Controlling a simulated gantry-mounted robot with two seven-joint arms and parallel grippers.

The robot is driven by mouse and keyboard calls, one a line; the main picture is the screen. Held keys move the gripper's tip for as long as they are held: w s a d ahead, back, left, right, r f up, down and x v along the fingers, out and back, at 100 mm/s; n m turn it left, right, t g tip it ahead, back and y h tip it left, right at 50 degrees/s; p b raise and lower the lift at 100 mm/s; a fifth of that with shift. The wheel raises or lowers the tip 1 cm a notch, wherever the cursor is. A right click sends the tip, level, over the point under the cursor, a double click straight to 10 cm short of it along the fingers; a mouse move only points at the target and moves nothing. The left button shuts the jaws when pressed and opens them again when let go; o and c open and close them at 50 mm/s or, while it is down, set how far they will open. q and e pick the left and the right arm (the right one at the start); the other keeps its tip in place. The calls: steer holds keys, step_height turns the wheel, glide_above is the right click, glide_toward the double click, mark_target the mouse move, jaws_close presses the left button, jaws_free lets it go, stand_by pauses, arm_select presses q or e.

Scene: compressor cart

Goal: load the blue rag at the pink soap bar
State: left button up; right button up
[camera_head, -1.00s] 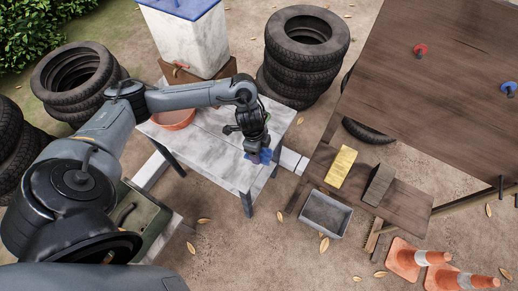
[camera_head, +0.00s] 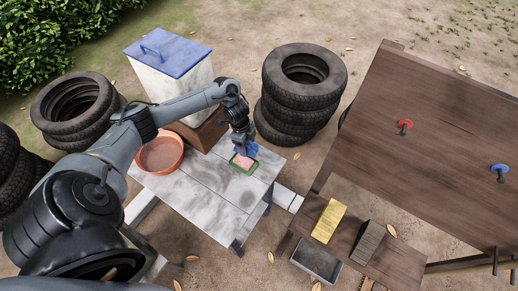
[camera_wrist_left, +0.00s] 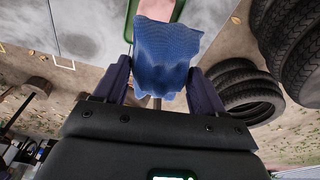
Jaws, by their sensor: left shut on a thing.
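My left gripper (camera_head: 243,146) is shut on a blue rag (camera_head: 251,150) over the far right part of the grey wooden table (camera_head: 195,190). In the left wrist view the rag (camera_wrist_left: 167,45) hangs bunched between the two dark fingers. The pink soap bar (camera_head: 243,162) lies in a green dish (camera_head: 236,168) on the table, just in front of the rag. The rag and gripper hide the far side of the dish. In the left wrist view only part of the soap bar (camera_wrist_left: 153,8) shows beyond the rag. My right gripper is not in view.
An orange bowl (camera_head: 160,153) sits on the table's left end. A white bin with a blue lid (camera_head: 167,50) stands behind, and stacked tyres (camera_head: 303,95) are at the back right. A lower bench holds a yellow block (camera_head: 329,220) and a dark block (camera_head: 367,242).

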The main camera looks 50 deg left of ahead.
mark_target(244, 161)
arm_select(q)
steer(key=shift+s+a, duration=0.2)
steer(key=shift+s, duration=0.15)
steer(key=shift+s+d+f, duration=0.1)
steer(key=shift+s+f, duration=0.1)
steer(key=shift+s, duration=0.25)
steer(key=shift+s+f, duration=0.2)
steer(key=shift+s, duration=0.15)
steer(key=shift+d+f, duration=0.1)
step_height(244, 161, down, 6)
steer(key=b, duration=0.6)
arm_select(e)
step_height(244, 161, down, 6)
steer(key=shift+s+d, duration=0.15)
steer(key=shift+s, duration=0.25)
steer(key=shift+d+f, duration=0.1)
arm_select(q)
steer(key=shift+f+b, duration=0.35)
steer(key=shift+b, duration=0.1)
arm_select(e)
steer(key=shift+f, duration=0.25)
arm_select(q)
steer(key=shift+f, duration=0.1)
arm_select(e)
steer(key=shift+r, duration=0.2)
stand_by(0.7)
